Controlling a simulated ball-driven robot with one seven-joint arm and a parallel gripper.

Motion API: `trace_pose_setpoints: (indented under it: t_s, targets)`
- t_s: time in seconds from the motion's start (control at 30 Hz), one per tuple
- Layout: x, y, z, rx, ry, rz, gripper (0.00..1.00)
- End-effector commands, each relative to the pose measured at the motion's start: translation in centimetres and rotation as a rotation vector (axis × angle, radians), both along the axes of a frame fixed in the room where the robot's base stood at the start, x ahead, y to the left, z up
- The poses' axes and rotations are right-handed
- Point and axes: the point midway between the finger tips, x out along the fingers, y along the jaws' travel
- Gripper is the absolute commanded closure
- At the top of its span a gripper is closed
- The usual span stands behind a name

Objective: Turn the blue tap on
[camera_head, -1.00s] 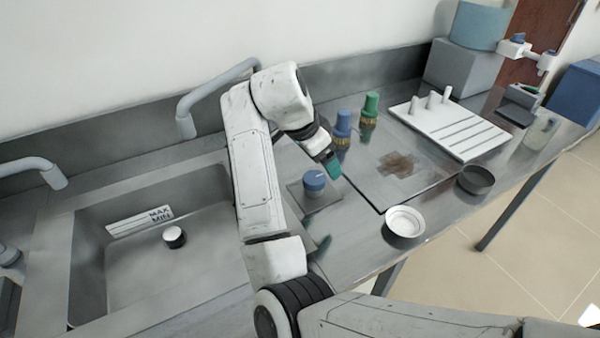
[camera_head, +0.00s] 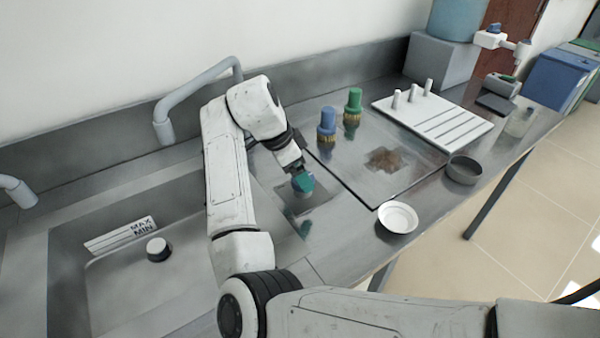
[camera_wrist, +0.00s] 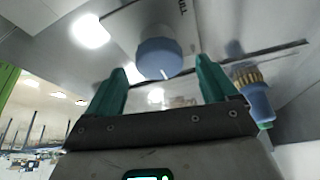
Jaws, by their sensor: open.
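The blue tap is a round blue knob with a white mark on its face, seen in the wrist view (camera_wrist: 158,58). It stands on a square metal plate (camera_head: 291,207) on the worktop, right of the sink. My gripper (camera_head: 303,183) has green fingers and is over the knob in the head view, hiding most of it. In the wrist view my gripper (camera_wrist: 163,82) is open and empty. The knob lies between the two finger lines, just beyond the tips. I cannot tell whether a finger touches it.
A blue brush (camera_head: 327,124) and a green brush (camera_head: 353,103) stand behind and to the right. A white dish (camera_head: 397,218) and a grey bowl (camera_head: 463,170) are near the front edge. A sink (camera_head: 120,290) with a grey spout (camera_head: 195,92) is left.

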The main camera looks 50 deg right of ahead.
Motion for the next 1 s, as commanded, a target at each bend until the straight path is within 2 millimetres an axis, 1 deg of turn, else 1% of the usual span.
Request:
trace_pose_setpoints:
  t_s: [0.1,0.2,0.5,1.0]
  targets:
    - [-0.2,-0.4,-1.0,0.0,0.0,0.001,0.14]
    - [-0.3,-0.5,-1.5,0.001,0.0,0.001,0.14]
    - [-0.3,-0.6,-1.6,0.001,0.0,0.001,0.15]
    - [-0.3,-0.6,-1.6,0.0,0.0,0.001,0.63]
